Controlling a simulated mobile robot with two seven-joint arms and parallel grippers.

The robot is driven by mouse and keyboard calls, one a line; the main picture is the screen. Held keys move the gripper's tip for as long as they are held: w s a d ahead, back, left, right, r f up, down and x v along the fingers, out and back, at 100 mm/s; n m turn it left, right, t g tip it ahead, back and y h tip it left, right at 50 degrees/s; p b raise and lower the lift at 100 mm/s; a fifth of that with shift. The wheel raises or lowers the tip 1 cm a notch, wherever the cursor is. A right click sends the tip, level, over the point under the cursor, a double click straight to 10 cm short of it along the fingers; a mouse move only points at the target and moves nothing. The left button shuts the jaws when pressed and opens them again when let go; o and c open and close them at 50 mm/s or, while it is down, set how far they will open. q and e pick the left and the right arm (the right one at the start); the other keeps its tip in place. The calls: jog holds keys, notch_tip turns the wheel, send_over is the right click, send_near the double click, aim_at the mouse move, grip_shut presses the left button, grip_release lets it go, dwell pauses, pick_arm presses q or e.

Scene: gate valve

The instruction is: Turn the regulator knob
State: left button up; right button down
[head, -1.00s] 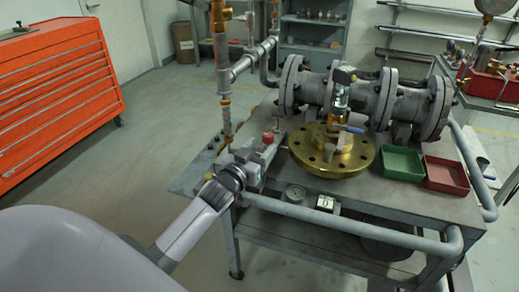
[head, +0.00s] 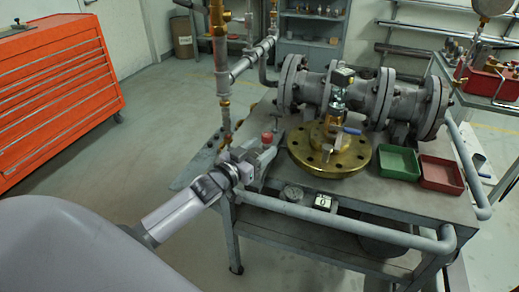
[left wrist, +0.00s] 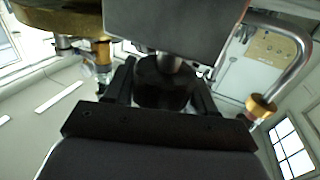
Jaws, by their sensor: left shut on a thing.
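The regulator is a grey block (head: 258,158) with a red cap (head: 267,138) at the left end of the workbench, beside the vertical pipe. My left gripper (head: 239,162) reaches it from the front left in the head view. In the left wrist view, the dark round regulator knob (left wrist: 163,82) sits between the two black fingers of my left gripper (left wrist: 163,90), which are shut on it. A short metal stem joins the knob to the grey body above it. The knob is hidden by my gripper in the head view. My right gripper is not in view.
A brass flange (head: 330,155) and a large grey valve body (head: 362,97) stand on the workbench (head: 405,198). Green (head: 398,164) and red (head: 441,174) trays lie at the right. A vertical pipe (head: 222,80) rises close behind my gripper. A rail (head: 330,219) runs along the front.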

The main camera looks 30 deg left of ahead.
pick_arm(q)
jog(key=o, duration=0.9)
jog(key=shift+o, duration=0.2)
jog(key=shift+s, duration=0.1)
jog(key=shift+s+a, duration=0.2)
jog(key=shift+s, duration=1.55)
jog(key=shift+s+a, duration=0.15)
jog(key=shift+s, duration=1.55)
